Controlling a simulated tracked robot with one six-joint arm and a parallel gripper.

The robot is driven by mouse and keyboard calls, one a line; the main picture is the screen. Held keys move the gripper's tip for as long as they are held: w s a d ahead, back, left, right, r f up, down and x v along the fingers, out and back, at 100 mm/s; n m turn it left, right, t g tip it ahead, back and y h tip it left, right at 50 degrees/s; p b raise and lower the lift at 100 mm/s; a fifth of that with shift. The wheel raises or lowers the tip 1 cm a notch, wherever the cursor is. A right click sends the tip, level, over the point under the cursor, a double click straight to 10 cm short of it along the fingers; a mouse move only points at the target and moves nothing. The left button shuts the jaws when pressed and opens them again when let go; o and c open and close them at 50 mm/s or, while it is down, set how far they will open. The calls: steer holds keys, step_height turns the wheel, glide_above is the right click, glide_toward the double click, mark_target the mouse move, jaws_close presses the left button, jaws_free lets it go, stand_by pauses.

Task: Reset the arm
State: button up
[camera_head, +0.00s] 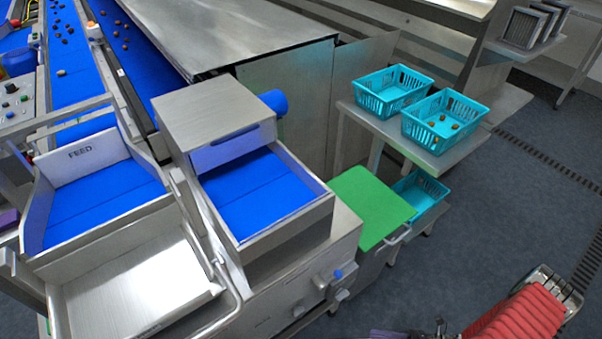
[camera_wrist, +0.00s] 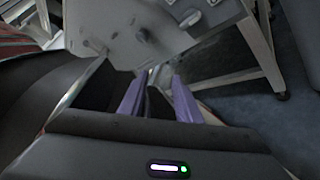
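My gripper (camera_wrist: 158,82) shows in the wrist view with its two purple fingers apart. I see no object held between them. Beyond the fingertips are a pale metal panel and a metal leg, blurred, with dark floor to the right. In the head view my arm in its red ribbed sleeve (camera_head: 528,314) is at the bottom right, over the floor and apart from the machine. The fingertips cannot be made out clearly in the head view.
A metal side table (camera_head: 398,146) holds two turquoise baskets (camera_head: 379,101) (camera_head: 420,137); the right one has several dates. A lower basket (camera_head: 428,184) sits beside a green board (camera_head: 368,205). Blue-lined chutes (camera_head: 262,190) and the FEED tray (camera_head: 92,157) stand left. Floor (camera_head: 500,215) is open right.

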steer(key=w+d+r+n+g+h, duration=0.15)
steer(key=r+n+h, duration=0.25)
steer(key=r+n, duration=0.45)
steer(key=w+d+r+n+g+h, duration=0.1)
steer(key=d+r+n+g+h, duration=0.15)
steer(key=r+n, duration=0.65)
steer(key=w+d+r+n+g+h, duration=0.1)
steer(key=w+r+n+g+h, duration=0.2)
steer(key=r, duration=1.1)
steer(key=s+a+r+n+t+h, duration=0.1)
steer(key=a+r+n, duration=0.3)
steer(key=r, duration=0.5)
steer(key=s+a+r+n+t+h, duration=0.1)
steer(key=a+r+n+t+h, duration=0.2)
steer(key=r, duration=0.6)
steer(key=s+a+r+n+t+h, duration=0.2)
steer(key=a+r+n+t, duration=0.2)
steer(key=a+r, duration=0.3)
step_height(320, 180, up, 2)
steer(key=shift+a+r+n, duration=0.15)
steer(key=shift+a+n, duration=0.1)
steer(key=shift+n, duration=0.1)
